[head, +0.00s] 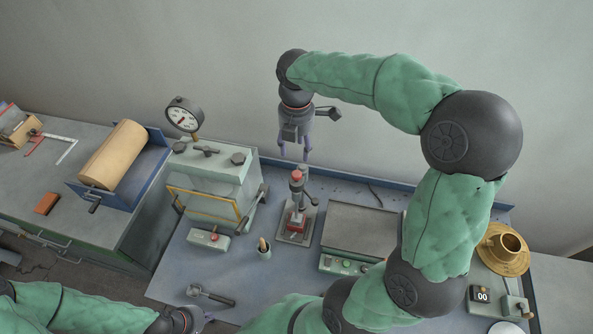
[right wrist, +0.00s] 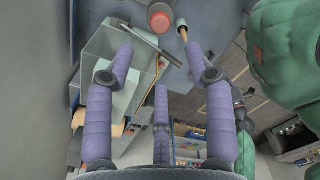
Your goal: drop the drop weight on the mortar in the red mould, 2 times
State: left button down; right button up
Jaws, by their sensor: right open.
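The drop weight (head: 297,188), a grey piece with a red top, stands over the red mould (head: 296,222) on a small plate mid-bench. The mortar inside the mould cannot be made out. My right gripper (head: 294,154) is open and empty, pointing down above the drop weight and apart from it. In the right wrist view, the red-topped piece (right wrist: 160,17) shows at the top edge, beyond the spread purple fingers of the right gripper (right wrist: 156,60). My left gripper (head: 204,319) is low at the picture's bottom edge, mostly cut off; its jaws cannot be judged.
A grey press with a dial gauge (head: 184,114) stands left of the mould. A grey flat-topped unit (head: 359,232) is to the right. A small cup with a wooden handle (head: 264,250), a red-button box (head: 209,240) and a dark-handled tool (head: 210,295) are nearer the front.

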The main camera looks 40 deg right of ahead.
aim_at(296, 173)
notch_tip(296, 173, down, 11)
jog(key=shift+f+m+b, duration=0.1)
jog(key=shift+m+b, duration=0.25)
jog(key=shift+m, duration=0.75)
grip_shut()
